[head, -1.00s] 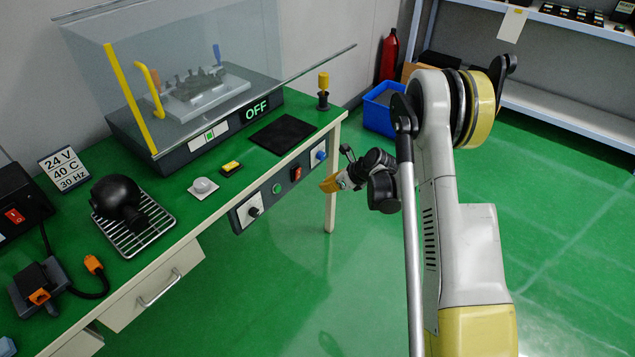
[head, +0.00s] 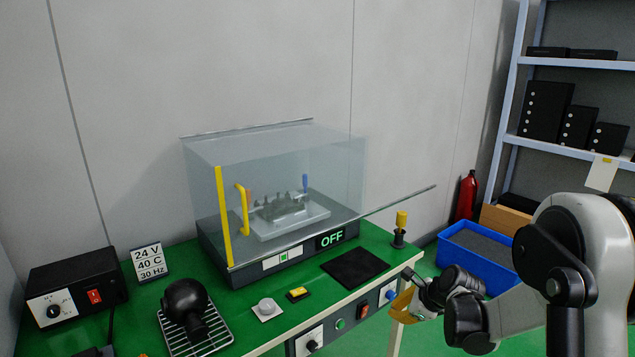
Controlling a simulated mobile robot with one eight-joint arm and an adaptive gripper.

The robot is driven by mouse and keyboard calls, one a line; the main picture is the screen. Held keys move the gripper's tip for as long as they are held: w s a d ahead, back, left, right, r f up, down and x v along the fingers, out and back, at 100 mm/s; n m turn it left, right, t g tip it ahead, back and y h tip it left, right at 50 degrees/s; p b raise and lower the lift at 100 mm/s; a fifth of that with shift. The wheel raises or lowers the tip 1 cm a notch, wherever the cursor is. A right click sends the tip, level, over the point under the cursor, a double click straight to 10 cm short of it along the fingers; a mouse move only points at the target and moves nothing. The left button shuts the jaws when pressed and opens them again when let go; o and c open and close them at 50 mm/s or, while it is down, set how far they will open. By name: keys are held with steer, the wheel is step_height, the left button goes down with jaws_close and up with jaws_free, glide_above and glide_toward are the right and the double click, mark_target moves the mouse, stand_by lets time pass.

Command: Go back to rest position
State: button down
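My arm comes in at the lower right of the head view, bent, with its grey and black links in front of the shelf side. My gripper (head: 403,300), with yellow-orange fingers, shows beside the right front corner of the green workbench (head: 245,325), close to its front control panel. It seems to hold nothing, but the fingers are small and partly overlapped, so their opening is unclear. I cannot tell whether it touches the bench.
A glass-covered machine (head: 275,195) reading OFF stands on the bench. A yellow-handled tool (head: 401,222) stands at its right end. A black power box (head: 75,290), sign (head: 149,262) and black lamp-like item (head: 186,302) are left. A blue bin (head: 475,255) and shelf (head: 560,142) are right.

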steer(key=s+a+r+n+h, duration=0.2)
steer(key=s+a+r+n, duration=0.1)
steer(key=s+r+n, duration=0.95)
steer(key=s+r+n+h, duration=0.1)
steer(key=s+r+n, duration=0.1)
steer(key=s+n, duration=0.3)
steer(key=s+r+n+h, duration=0.1)
steer(key=s+n, duration=0.4)
steer(key=s, duration=0.8)
steer(key=shift+s+a+r+t, duration=0.15)
steer(key=shift+s+r+t, duration=0.15)
steer(key=shift+s+r, duration=0.15)
